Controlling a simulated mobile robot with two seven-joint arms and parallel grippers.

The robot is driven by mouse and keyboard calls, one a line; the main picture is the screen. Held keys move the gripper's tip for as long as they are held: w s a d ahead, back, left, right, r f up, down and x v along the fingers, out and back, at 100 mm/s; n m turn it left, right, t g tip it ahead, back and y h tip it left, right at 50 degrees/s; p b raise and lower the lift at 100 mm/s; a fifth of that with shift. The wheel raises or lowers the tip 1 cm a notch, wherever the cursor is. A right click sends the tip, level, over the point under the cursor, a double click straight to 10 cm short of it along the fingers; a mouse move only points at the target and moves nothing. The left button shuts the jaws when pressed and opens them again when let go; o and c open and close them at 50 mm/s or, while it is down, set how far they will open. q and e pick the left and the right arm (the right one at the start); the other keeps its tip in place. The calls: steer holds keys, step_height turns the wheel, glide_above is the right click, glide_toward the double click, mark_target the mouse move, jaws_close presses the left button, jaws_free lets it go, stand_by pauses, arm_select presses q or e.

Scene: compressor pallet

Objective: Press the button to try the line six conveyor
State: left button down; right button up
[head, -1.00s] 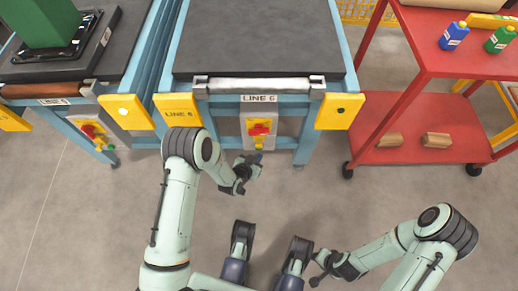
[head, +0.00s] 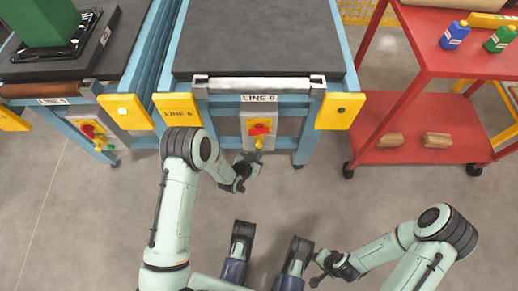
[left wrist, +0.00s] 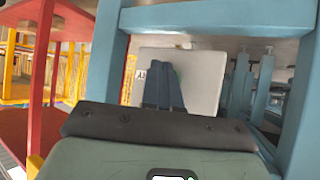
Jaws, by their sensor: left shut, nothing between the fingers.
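The line six conveyor (head: 258,40) has a dark belt and blue frame, with a "LINE 6" label (head: 259,98) on its front. Below the label is a grey control box (head: 247,124) with a red switch on a yellow plate (head: 259,128) and a small yellow part below. My left gripper (head: 256,158) is just in front of and below the box. In the left wrist view, its shut, empty fingers (left wrist: 164,88) point at a pale grey panel (left wrist: 203,76), covering part of it, with a sliver of green beside them. My right gripper (head: 318,270) is low near my base; its jaws are too small to judge.
A second conveyor (head: 30,68) with a green object (head: 45,22) on a black tray stands at left. A red cart (head: 425,72) with bottles and brown blocks stands at right. Yellow corner plates (head: 340,110) flank the line six front. The floor in front is clear.

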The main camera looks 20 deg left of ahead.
arm_select(q)
steer(key=shift+w+a+b, duration=0.15)
steer(key=shift+w+b, duration=0.15)
steer(key=shift+w, duration=0.25)
stand_by(0.5)
steer(key=shift+s, duration=0.15)
steer(key=shift+s+d+p, duration=0.25)
steer(key=shift+s+p, duration=0.25)
steer(key=shift+s, duration=0.3)
steer(key=s+p, duration=0.1)
steer(key=s, duration=0.1)
steer(key=s+d+p, duration=0.1)
steer(key=s, duration=0.1)
steer(key=shift+s+d, duration=0.2)
steer(key=shift+s, duration=0.2)
stand_by(0.5)
